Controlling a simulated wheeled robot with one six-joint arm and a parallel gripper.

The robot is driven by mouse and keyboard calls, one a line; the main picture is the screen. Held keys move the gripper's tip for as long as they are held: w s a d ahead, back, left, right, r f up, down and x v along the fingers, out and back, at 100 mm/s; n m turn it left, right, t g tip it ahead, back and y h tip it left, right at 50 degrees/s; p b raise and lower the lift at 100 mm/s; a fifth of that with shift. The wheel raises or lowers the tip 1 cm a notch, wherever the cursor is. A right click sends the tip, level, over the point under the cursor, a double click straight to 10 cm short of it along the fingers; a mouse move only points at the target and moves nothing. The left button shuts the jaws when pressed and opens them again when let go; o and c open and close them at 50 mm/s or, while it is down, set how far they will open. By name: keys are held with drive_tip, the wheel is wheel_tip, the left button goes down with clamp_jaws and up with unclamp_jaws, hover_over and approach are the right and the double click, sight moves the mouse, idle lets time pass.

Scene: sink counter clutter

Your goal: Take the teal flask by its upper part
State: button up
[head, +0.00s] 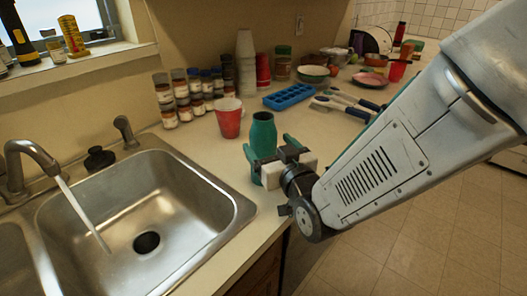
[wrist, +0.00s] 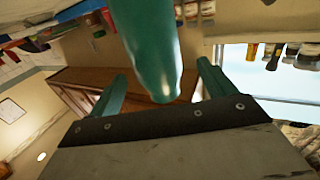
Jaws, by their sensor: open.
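The teal flask (head: 263,132) stands upright on the counter, to the right of the sink and near the counter's front edge. Its upper part shows in the head view; its lower part is hidden behind my gripper. My gripper (head: 267,147) is open, with its teal fingers on either side of the flask. In the wrist view the flask (wrist: 150,45) runs down from the top edge and lies between the fingers of my gripper (wrist: 160,78), with a gap to each. Whether the flask touches the gripper's palm I cannot tell.
A red cup (head: 229,120) stands just behind and left of the flask. Spice jars (head: 187,100), a blue tray (head: 290,96) and utensils (head: 345,105) lie farther back. The sink (head: 150,215) with a running faucet is at left.

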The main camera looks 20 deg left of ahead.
drive_tip(key=x, duration=0.6)
drive_tip(key=shift+w+r, duration=0.25)
drive_tip(key=shift+w, duration=0.15)
drive_tip(key=c, duration=1.4)
drive_tip(key=shift+c, duration=0.2)
drive_tip(key=shift+r, duration=0.1)
